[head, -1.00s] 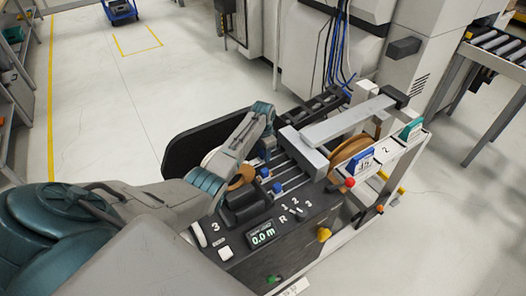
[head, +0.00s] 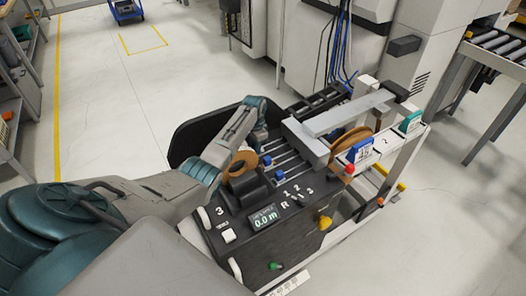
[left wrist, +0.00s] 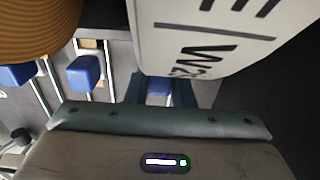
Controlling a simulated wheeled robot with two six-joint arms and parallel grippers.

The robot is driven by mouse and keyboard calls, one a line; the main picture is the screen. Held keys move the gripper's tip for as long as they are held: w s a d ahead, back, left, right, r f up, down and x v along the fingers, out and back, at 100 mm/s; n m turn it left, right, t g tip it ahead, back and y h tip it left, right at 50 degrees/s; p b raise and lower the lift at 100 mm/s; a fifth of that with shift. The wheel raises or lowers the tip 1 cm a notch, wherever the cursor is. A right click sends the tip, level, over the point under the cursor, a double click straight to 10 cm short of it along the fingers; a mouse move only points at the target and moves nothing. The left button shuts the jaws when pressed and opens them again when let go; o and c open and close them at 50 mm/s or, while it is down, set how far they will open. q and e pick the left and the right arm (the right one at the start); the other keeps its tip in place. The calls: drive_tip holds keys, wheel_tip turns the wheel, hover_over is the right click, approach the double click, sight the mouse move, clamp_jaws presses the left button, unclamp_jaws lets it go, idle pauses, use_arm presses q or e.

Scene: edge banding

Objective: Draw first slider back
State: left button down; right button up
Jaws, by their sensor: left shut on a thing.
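Two blue sliders, one farther back (head: 267,160) and one nearer (head: 279,175), sit on parallel metal rails on the dark machine bed in the head view. In the left wrist view, two blue blocks (left wrist: 85,72) (left wrist: 20,75) show on rails at the left. My left gripper (left wrist: 155,90) is shut on a third blue slider (left wrist: 158,87), partly hidden between its fingers. In the head view my left arm reaches over the bed, and the left gripper (head: 262,143) is at the far side of the rails, its fingertips largely hidden.
A brown roll (head: 240,163) stands beside my left wrist, and another (head: 350,140) is under the grey beam. The control panel with a 0.0 m display (head: 265,218) faces me. A white printed plate (left wrist: 205,40) is close to the left gripper.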

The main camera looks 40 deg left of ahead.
use_arm(q)
drive_tip(key=shift+s+f, duration=0.1)
drive_tip(key=c, duration=1.2)
unclamp_jaws()
drive_tip(key=shift+c, duration=0.2)
wheel_tip(320, 180, up, 10)
drive_tip(key=shift+f+b, duration=0.15)
drive_tip(key=shift+b, duration=0.9)
drive_tip(key=shift+r, duration=0.55)
use_arm(e)
drive_tip(key=shift+w+a+f, duration=0.15)
drive_tip(key=shift+w+f, duration=0.1)
drive_tip(key=shift+f, duration=0.3)
drive_tip(key=shift+w+a+f, duration=0.1)
drive_tip(key=shift+w+f, duration=0.1)
drive_tip(key=shift+f, duration=0.35)
use_arm(q)
drive_tip(key=shift+a, duration=0.1)
use_arm(e)
drive_tip(key=shift+a, duration=0.25)
